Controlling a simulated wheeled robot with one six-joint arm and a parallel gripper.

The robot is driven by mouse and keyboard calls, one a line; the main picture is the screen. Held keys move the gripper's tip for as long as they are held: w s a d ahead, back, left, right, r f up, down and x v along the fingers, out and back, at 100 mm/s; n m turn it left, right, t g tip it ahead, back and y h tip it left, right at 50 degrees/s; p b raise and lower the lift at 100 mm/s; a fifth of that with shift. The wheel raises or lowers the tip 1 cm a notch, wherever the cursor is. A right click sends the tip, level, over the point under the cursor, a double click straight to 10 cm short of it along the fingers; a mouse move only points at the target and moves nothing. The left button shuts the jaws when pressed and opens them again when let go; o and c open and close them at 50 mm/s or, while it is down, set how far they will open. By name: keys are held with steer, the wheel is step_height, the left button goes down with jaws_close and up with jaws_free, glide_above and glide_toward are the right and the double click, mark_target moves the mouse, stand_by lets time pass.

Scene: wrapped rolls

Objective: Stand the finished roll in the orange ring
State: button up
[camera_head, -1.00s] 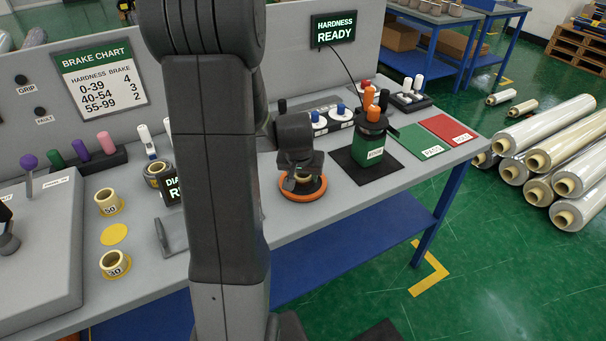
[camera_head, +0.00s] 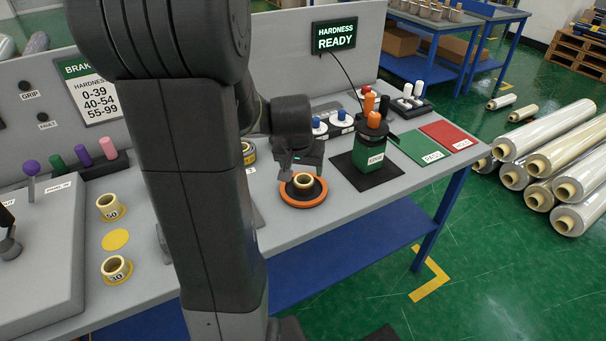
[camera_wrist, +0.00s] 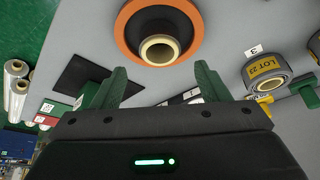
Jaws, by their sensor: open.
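The orange ring (camera_head: 287,201) lies flat on the grey table. A roll with a cream core (camera_head: 305,181) and a dark body stands upright inside it. In the wrist view the roll (camera_wrist: 160,50) sits within the orange ring (camera_wrist: 124,20), with its core end facing the camera. My gripper (camera_head: 290,174) is just behind and to the left of the roll in the head view. In the wrist view my gripper (camera_wrist: 160,88) has its two green fingers spread apart, with nothing between them, and the roll lies beyond the fingertips.
A green canister (camera_head: 368,155) with orange and dark pegs stands on a black mat right of the ring. Green (camera_head: 424,147) and red (camera_head: 449,135) pads lie further right. Cream rolls (camera_head: 110,206) stand at left. A LOT 23 roll (camera_wrist: 266,70) shows in the wrist view.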

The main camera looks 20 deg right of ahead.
steer(key=shift+v, duration=2.25)
